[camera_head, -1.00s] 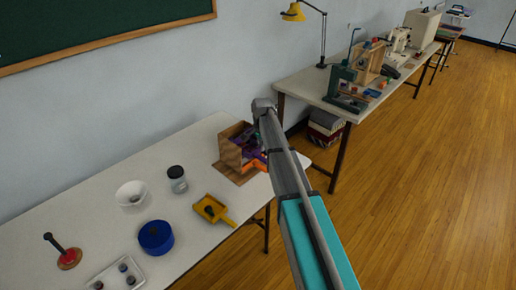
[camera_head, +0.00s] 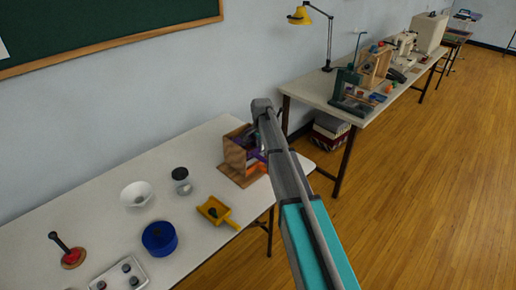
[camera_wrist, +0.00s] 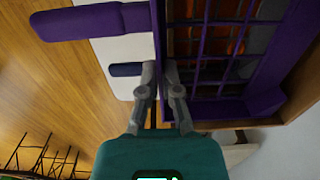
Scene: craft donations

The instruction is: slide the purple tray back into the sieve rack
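The wooden sieve rack (camera_head: 234,156) stands at the right end of the near table, partly behind my arm. Purple (camera_head: 257,155) and orange parts show at its open side. In the wrist view the purple tray (camera_wrist: 262,103) has a dark mesh and a long handle (camera_wrist: 90,21) sticking out to the left. It lies at least partly beside the rack's wooden wall (camera_wrist: 305,85). My gripper (camera_wrist: 160,68) has one finger on each side of the tray's thin purple edge and looks closed on it. Orange shows through the mesh. The head view hides my fingertips.
The near table (camera_head: 100,205) also holds a yellow scoop (camera_head: 214,211), a blue tub (camera_head: 159,238), a lidded jar (camera_head: 181,181) and a white bowl (camera_head: 136,194), left of the rack. A second table with tools stands behind, to the right. Open floor lies right.

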